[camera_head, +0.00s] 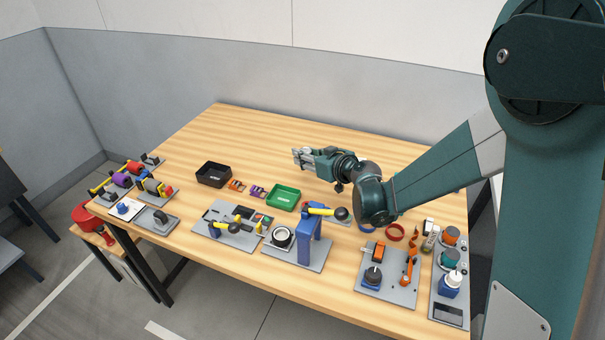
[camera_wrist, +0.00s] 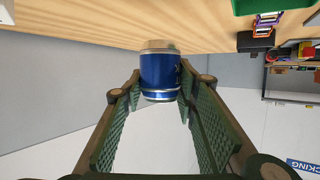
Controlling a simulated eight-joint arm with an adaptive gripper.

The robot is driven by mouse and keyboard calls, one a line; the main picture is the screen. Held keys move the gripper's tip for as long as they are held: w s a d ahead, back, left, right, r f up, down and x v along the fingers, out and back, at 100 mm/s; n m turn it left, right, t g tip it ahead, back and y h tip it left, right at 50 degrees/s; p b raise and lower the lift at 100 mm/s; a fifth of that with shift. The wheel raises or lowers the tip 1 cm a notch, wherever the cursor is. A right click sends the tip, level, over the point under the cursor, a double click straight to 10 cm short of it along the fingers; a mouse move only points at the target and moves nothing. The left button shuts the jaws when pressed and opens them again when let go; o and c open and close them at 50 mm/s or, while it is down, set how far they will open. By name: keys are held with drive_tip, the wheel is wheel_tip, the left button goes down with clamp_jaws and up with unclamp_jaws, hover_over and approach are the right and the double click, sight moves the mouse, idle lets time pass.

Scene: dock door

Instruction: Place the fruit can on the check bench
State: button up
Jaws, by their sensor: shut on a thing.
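My gripper (camera_head: 303,158) is above the far middle of the wooden table in the head view, reaching to the left. In the wrist view, a blue can (camera_wrist: 160,72) with silver rims sits between the two green ridged fingers. My gripper is shut on it. Its label shows only a few pale marks, so I cannot read whether it is the fruit can. In the head view I cannot make out the can clearly at the fingertips. I cannot tell which surface is the check bench.
The wooden table (camera_head: 300,127) has free room at the back. A black tray (camera_head: 213,175) and a green tray (camera_head: 284,197) stand near its middle. A blue press with a yellow lever (camera_head: 309,240) stands at the front. A low wooden stand (camera_head: 112,243) with red things is at left.

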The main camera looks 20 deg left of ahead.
drive_tip(key=shift+f+b, duration=0.35)
drive_tip(key=shift+f, duration=1.45)
drive_tip(key=shift+f+b, duration=0.45)
drive_tip(key=shift+f, duration=1.4)
drive_tip(key=shift+f, duration=0.15)
drive_tip(key=o, duration=1.1)
drive_tip(key=shift+c, duration=0.2)
drive_tip(key=shift+s+d+r, duration=0.35)
drive_tip(key=shift+d+r, duration=0.05)
drive_tip(key=shift+d, duration=0.1)
drive_tip(key=p+v, duration=0.2)
drive_tip(key=v, duration=0.8)
drive_tip(key=shift+s+d+r, duration=0.15)
drive_tip(key=shift+s+d, duration=0.05)
drive_tip(key=shift+d, duration=0.1)
